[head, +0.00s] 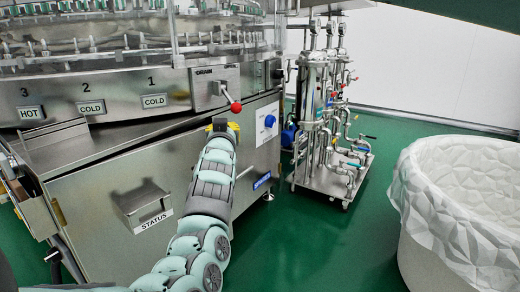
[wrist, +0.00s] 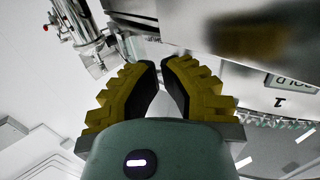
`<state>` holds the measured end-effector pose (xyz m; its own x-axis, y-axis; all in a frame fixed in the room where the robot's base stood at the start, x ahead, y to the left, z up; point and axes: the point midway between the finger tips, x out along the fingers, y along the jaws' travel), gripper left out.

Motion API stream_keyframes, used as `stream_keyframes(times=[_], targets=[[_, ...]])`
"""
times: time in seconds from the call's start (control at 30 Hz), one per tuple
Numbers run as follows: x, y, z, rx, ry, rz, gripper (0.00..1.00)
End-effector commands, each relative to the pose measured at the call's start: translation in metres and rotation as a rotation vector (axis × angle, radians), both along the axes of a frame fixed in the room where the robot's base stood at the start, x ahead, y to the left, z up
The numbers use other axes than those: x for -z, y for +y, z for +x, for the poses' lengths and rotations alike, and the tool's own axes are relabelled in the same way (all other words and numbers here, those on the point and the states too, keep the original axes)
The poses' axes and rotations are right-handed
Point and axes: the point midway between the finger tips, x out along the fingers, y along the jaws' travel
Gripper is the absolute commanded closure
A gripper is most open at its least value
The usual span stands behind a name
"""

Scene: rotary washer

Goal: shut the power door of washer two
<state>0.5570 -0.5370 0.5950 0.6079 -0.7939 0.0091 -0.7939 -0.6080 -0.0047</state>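The washer (head: 120,180) is a large steel machine at the left and middle of the head view. I cannot make out a door marked power or a label for washer two. A flat front panel (head: 85,205) and a projecting box above a STATUS label (head: 153,222) show on its lower body. My gripper (head: 221,124) has yellow fingers and is at the upper front right of the washer, below a lever with a red knob (head: 236,107). In the wrist view my gripper (wrist: 161,68) has its black-padded fingertips close together, with nothing seen between them.
A wheeled pipe skid (head: 325,115) stands behind, right of the washer. A white-lined bin (head: 455,205) stands at the right. The green floor (head: 330,235) between is clear.

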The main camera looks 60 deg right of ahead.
Motion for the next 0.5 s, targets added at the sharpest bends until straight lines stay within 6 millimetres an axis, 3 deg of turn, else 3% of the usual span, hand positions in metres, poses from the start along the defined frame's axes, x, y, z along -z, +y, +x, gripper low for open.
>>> stream_keyframes(times=[0.5], targets=[[0.000,-0.009,0.049,-0.002,0.001,0.001,1.00]])
